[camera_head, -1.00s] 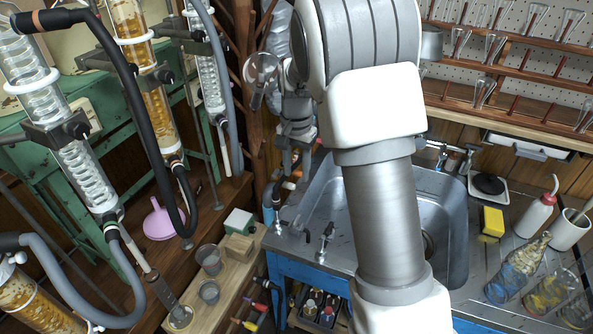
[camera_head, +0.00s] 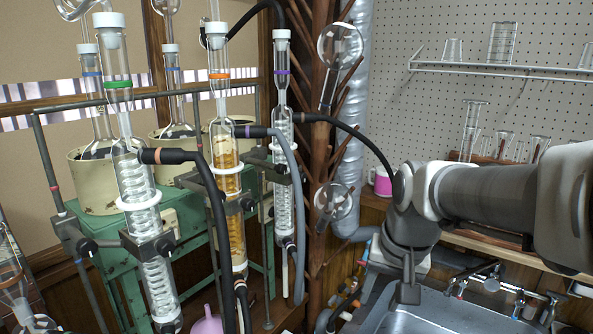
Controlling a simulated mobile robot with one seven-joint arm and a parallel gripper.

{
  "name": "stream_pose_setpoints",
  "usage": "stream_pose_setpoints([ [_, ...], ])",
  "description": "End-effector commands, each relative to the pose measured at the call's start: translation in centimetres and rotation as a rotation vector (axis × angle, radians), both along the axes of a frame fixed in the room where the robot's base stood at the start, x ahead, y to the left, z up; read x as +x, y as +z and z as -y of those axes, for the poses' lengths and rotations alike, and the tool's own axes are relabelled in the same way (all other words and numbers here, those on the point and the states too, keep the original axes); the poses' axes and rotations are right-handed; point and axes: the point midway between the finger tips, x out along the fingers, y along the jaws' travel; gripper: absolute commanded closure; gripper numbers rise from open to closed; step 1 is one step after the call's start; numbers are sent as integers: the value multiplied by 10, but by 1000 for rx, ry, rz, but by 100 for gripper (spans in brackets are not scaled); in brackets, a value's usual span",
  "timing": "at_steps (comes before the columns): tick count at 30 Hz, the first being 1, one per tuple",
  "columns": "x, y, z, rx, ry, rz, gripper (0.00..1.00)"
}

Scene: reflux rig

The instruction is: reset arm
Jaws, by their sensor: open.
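My arm reaches in from the right edge and bends downward at its wrist, over the back-left part of the sink. My gripper (camera_head: 407,291) points down at the end of it, seen almost edge-on, so the gap between its fingers is hard to make out. It is open, and nothing shows in it. The metal sink (camera_head: 450,312) lies below and behind it, cut off by the bottom edge.
Glass condensers stand on the left, including one with amber liquid (camera_head: 236,240) and one with a clear coil (camera_head: 160,285). Black and grey hoses loop between them. A wooden drying rack (camera_head: 318,190) stands left of my gripper. Taps (camera_head: 490,284) are at right. A pink cup (camera_head: 383,181) sits behind.

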Motion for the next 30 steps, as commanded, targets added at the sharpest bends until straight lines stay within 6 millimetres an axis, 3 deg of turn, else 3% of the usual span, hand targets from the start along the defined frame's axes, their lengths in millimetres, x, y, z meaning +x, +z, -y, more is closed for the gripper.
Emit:
stream_pose_setpoints([
  [6,-59,26,0,-53,121,106,54],
  [15,-116,31,1,-144,250,210,54],
  [21,-128,29,2,-168,279,230,54],
  [30,-128,28,2,-168,280,230,54],
])
